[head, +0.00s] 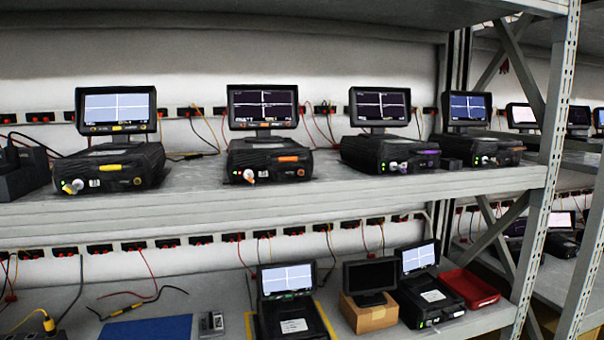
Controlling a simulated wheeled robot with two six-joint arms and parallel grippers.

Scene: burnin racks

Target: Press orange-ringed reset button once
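Several black test units with small monitors stand on the upper shelf. The second unit from the left (270,161) has an orange label (288,158), a pale knob with an orange edge (249,176) and a small orange spot on its front right. The leftmost whole unit (110,166) has a yellow label and a small orange-brown round spot (137,181) on its front. The third unit (390,153) has purple marks, and the fourth (483,149) a brownish-orange label. The fronts are too small to tell which spot is the orange-ringed reset button. Neither gripper is in view.
The upper shelf's front edge (270,210) runs below the units. The lower shelf holds more units, a dark monitor on a cardboard box (369,317), a red tray (468,288) and a blue mat (150,329). A perforated metal post (550,170) stands at right.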

